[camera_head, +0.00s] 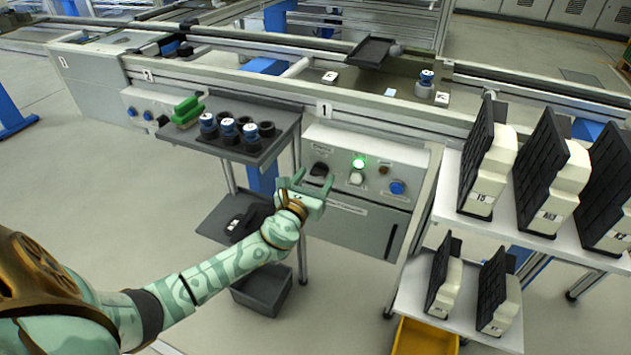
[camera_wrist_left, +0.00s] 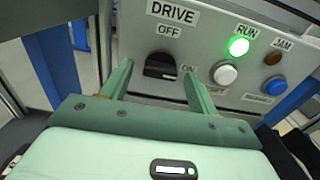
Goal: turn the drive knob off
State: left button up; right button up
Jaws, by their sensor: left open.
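The drive knob (camera_wrist_left: 160,66) is a black rotary knob under the "DRIVE" and "OFF" labels in the left wrist view, with an "ON" label at its lower right. It also shows on the grey control panel in the head view (camera_head: 319,170). My left gripper (camera_head: 312,183) is open in front of the panel. In the left wrist view its green fingers (camera_wrist_left: 158,88) stand to the left and right of the knob, a little below it in the picture. I cannot tell whether they touch it. My right gripper is in neither view.
A green RUN light (camera_wrist_left: 238,46) glows right of the knob, above a white button (camera_wrist_left: 225,74). A dim JAM lamp (camera_wrist_left: 273,57) and a blue button (camera_wrist_left: 275,85) are further right. A dark tray table (camera_head: 275,116) with several cups stands left of the panel.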

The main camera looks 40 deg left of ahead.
pick_arm(q)
jog(key=shift+w, duration=0.1)
jog(key=c, duration=1)
